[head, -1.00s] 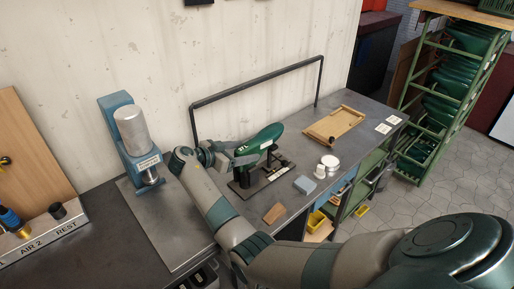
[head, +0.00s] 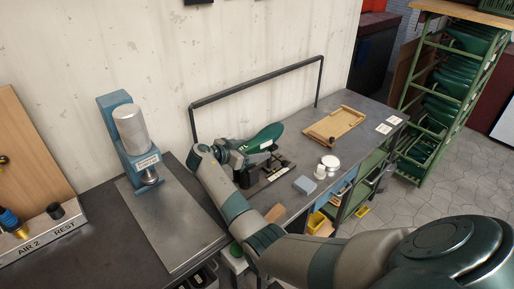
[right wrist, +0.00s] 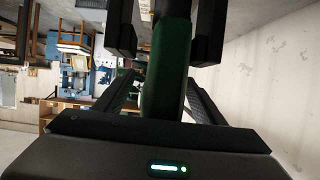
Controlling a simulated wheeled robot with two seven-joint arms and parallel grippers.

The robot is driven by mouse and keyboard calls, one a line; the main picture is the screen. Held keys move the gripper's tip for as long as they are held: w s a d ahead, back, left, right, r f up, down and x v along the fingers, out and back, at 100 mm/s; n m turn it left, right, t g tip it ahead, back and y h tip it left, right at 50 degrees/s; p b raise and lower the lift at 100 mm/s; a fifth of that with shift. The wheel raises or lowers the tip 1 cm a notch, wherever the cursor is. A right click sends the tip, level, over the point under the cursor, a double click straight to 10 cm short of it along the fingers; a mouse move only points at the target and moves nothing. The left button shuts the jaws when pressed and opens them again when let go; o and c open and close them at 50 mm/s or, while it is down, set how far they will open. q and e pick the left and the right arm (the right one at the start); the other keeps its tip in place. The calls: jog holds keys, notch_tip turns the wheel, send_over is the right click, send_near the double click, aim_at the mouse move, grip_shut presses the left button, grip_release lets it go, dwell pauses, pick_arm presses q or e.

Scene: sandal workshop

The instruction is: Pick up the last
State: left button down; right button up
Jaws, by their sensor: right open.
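The green last (head: 265,137) sits on a dark stand (head: 268,173) on the workbench, its long body pointing to the right. My right gripper (head: 250,154) is at the left end of the last in the head view and hides that end and part of the stand. In the right wrist view the green last (right wrist: 166,80) runs between the two open fingers. I cannot tell whether either finger touches it. My left gripper is in neither view.
A blue press (head: 130,140) stands to the left of my arm. A dark rail frame (head: 262,80) rises behind the last. A wooden tray (head: 334,125), a white jar (head: 330,162) and a grey-blue block (head: 305,185) lie to the right. A green rack (head: 440,100) stands beyond.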

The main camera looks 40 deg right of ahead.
jog(key=c, duration=1.1)
jog(key=shift+r, duration=0.1)
jog(key=shift+r, duration=0.1)
